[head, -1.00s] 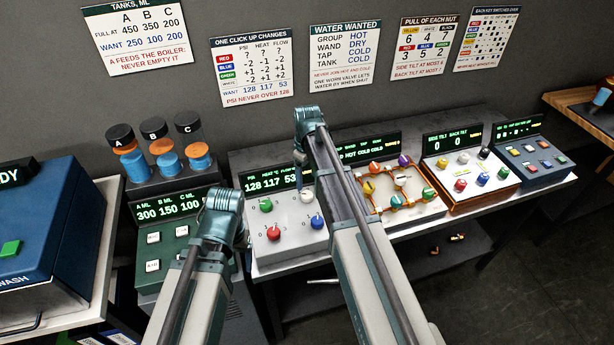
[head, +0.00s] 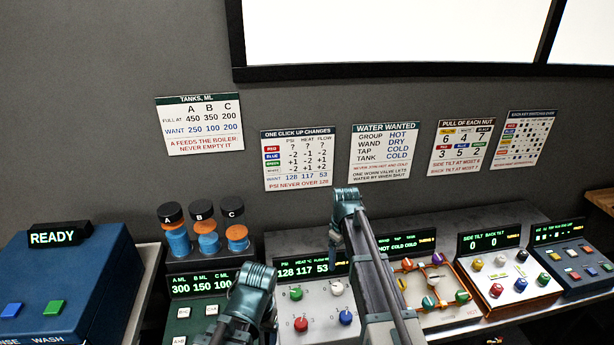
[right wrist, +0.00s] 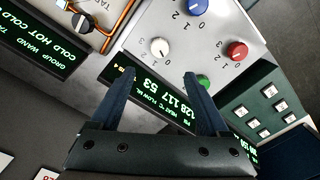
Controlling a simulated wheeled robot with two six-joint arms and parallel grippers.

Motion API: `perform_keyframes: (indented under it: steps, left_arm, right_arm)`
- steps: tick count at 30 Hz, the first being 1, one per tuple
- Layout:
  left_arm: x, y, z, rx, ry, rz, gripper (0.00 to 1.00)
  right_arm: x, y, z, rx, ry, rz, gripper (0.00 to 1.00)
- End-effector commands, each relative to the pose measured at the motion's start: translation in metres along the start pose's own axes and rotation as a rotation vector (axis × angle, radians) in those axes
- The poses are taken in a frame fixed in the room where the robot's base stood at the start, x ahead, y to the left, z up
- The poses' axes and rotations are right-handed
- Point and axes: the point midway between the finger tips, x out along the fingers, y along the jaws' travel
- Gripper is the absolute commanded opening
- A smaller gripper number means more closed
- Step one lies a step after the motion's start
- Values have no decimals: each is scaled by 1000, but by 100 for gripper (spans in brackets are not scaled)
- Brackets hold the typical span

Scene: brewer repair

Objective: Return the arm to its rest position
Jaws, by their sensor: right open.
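My right arm reaches up from the bottom of the head view. Its teal joint (head: 345,200) stands in front of the wall, above the pressure panel's display. In the right wrist view my right gripper (right wrist: 160,76) is open, with two dark blue fingers apart and nothing between them. The panel display reading 128 117 53 (right wrist: 158,105) lies behind the gap. My left arm's teal joint (head: 252,285) shows in the head view, in front of the tank panel. The left gripper is hidden from view.
The pressure panel (head: 318,325) has red, blue, green and white knobs. The valve panel (head: 462,310) and tilt panel (head: 515,292) stand to its right. Three tank cylinders (head: 203,228) stand at left, beside a blue READY machine (head: 75,275). Charts hang on the wall.

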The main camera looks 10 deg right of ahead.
Motion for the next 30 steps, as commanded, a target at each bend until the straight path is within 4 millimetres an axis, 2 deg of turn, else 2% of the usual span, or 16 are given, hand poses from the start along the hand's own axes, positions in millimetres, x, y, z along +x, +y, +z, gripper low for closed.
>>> perform_keyframes:
  steps: [2,4,9,12,15,18,21,30]
  left_arm:
    - [10,1,-1,0,0,0,79]
    - [26,2,-2,1,0,0,79]
    - [76,7,-5,5,1,-1,79]
    - [102,9,-6,8,1,-2,79]
    - [121,11,-7,10,1,-2,79]
    - [132,12,-8,11,1,-3,79]
    - [136,12,-8,12,1,-3,79]
    - [135,12,-8,12,1,-3,79]
  right_arm:
    - [10,-16,4,7,-4,1,79]
    - [26,-43,12,27,-12,4,79]
    - [77,-136,45,122,-41,27,79]
    - [102,-182,69,182,-55,44,79]
    - [120,-216,91,234,-64,62,79]
    - [132,-238,106,272,-69,75,79]
    - [136,-248,114,296,-71,84,79]
    - [134,-250,114,308,-72,86,79]
